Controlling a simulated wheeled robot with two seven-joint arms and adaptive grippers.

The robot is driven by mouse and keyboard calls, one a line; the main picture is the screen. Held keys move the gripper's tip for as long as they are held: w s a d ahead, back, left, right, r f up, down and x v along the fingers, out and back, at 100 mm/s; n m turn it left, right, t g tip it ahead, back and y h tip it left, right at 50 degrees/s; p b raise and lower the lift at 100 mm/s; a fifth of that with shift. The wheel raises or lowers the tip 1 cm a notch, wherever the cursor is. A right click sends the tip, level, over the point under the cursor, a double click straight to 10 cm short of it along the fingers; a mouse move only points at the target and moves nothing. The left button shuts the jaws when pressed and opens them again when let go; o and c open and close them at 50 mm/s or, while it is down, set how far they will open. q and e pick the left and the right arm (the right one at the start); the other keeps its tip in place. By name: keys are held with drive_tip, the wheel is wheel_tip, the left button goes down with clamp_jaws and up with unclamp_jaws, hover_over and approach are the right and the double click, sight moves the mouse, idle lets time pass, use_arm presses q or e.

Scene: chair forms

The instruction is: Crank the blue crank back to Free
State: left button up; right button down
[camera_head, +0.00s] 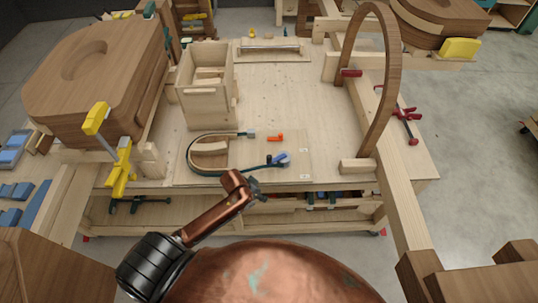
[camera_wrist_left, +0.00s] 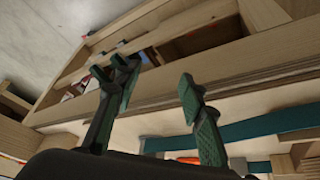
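The blue crank (camera_head: 281,159) is at the front right of a small board on the workbench, at the end of a dark green band that curves around a wooden form (camera_head: 209,152). Two small pale marks lie on the board to its right, too small to read. My left gripper (camera_head: 257,190) is at the bench's front edge, nearer to me than the crank and to its left, apart from it. In the left wrist view its fingers (camera_wrist_left: 156,82) are spread with nothing between them. My right gripper is not in view.
An orange handle (camera_head: 275,137) lies behind the crank. A wooden box (camera_head: 207,88) stands at the back left, and a tall bent wooden hoop (camera_head: 384,90) at the right. A yellow clamp (camera_head: 120,171) is at the left front. Bare bench top (camera_head: 290,90) lies behind the board.

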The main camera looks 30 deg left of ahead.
sight(269, 156)
use_arm(q)
drive_tip(key=w+a+r+p, duration=0.1)
drive_tip(key=w+a+r, duration=0.1)
drive_tip(key=w+r, duration=0.45)
drive_tip(key=w+a+r+p, duration=0.1)
drive_tip(key=w+r, duration=0.3)
drive_tip(key=r, duration=0.5)
drive_tip(key=shift+m, duration=0.3)
drive_tip(key=shift+a+p+x, duration=0.15)
drive_tip(key=shift+p+x, duration=0.1)
drive_tip(key=shift+x, duration=1.65)
drive_tip(key=shift+a+p+x, duration=0.1)
drive_tip(key=shift+p+x, duration=0.15)
drive_tip(key=shift+x, duration=1.65)
drive_tip(key=shift+w, duration=0.1)
drive_tip(key=shift+c, duration=0.5)
clamp_jaws()
